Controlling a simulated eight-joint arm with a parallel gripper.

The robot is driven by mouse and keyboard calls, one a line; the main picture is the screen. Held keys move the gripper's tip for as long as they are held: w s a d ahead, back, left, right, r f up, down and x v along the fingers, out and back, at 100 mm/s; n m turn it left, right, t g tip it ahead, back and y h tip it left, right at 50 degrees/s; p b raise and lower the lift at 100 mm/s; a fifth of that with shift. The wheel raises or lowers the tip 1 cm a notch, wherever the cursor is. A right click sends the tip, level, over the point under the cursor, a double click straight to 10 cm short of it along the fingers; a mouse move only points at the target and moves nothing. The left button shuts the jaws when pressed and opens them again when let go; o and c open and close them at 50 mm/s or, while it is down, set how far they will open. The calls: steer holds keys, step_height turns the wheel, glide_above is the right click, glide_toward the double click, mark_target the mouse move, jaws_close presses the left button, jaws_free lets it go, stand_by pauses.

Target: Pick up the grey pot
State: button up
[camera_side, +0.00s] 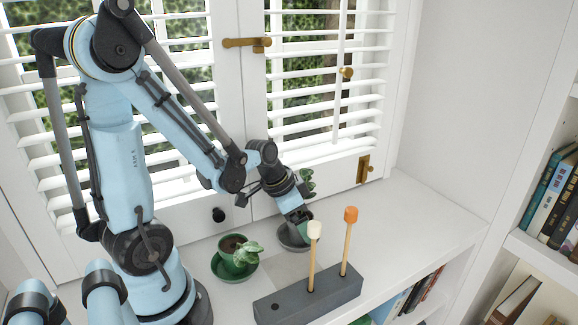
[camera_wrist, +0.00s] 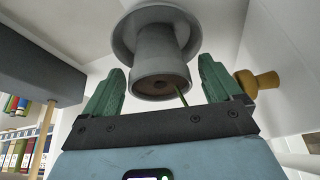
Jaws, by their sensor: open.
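The grey pot (camera_wrist: 160,52) stands on a grey saucer (camera_wrist: 122,36) in the wrist view, with brown soil and a thin green stem at its mouth. In the side view the grey saucer (camera_side: 284,241) shows under my gripper, which hides most of the pot. My gripper (camera_side: 301,215) has reached down over the pot. In the wrist view its green fingers (camera_wrist: 161,68) are spread, one on each side of the pot, with a visible gap on both sides. Nothing is held.
A green pot (camera_side: 231,243) with a leafy plant stands on a green saucer (camera_side: 219,269) to the left. In front, a dark block (camera_side: 285,305) holds two upright sticks, one white-tipped (camera_side: 314,229), one orange-tipped (camera_side: 351,214). Shutters (camera_side: 330,105) stand behind. The sill (camera_side: 420,225) is clear at right.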

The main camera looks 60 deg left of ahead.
steer(key=shift+c, duration=0.2)
steer(key=c, duration=1.4)
steer(key=shift+r, duration=0.2)
step_height(320, 180, up, 13)
steer(key=shift+f, duration=0.15)
stand_by(0.3)
